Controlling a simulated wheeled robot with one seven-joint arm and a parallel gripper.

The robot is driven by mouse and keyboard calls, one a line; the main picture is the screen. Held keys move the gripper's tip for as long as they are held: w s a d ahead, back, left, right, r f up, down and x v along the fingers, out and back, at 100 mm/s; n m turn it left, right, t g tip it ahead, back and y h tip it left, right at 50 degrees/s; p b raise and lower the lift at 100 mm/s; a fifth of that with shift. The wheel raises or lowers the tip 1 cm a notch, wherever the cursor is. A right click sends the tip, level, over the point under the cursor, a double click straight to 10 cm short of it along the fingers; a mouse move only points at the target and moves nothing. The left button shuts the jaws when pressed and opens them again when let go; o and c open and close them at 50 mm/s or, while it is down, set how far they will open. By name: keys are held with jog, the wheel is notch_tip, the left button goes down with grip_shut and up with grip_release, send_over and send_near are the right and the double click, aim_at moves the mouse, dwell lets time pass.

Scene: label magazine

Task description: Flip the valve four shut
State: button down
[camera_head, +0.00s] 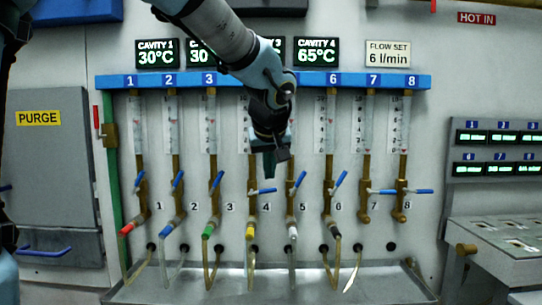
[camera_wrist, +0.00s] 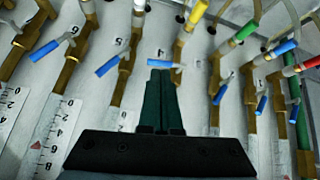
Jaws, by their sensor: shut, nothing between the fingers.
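Valve four is on the fourth brass pipe from the left, above the yellow-collared hose. Its blue handle (camera_head: 262,190) lies about level, across the pipe. In the wrist view the same handle (camera_wrist: 165,64) sits right at my fingertips. My gripper (camera_head: 269,172) points down in front of the panel, just above this handle. Its dark green fingers (camera_wrist: 160,74) are closed together and hold nothing. I cannot tell whether they touch the handle. My arm hides the top of this pipe and its upper number plate.
Valve five's tilted handle (camera_head: 297,183) is close on the right, valve three's tilted handle (camera_head: 217,181) on the left. Handles seven (camera_head: 382,192) and eight (camera_head: 418,191) lie level. Hoses hang below, over a grey tray (camera_head: 385,286). A purge cabinet (camera_head: 52,160) stands at left.

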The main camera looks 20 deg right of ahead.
aim_at(270, 191)
jog(key=x, duration=0.2)
jog(key=p+x, duration=0.1)
jog(key=x, duration=0.4)
jog(key=shift+w+d+r+p, duration=0.25)
jog(key=shift+d+r+p, duration=0.05)
jog(key=shift+r, duration=0.05)
jog(key=b, duration=0.2)
jog(key=f+b, duration=0.1)
jog(key=b, duration=0.1)
jog(key=shift+w+d+f+b, duration=0.1)
jog(key=shift+d+f+b, duration=0.25)
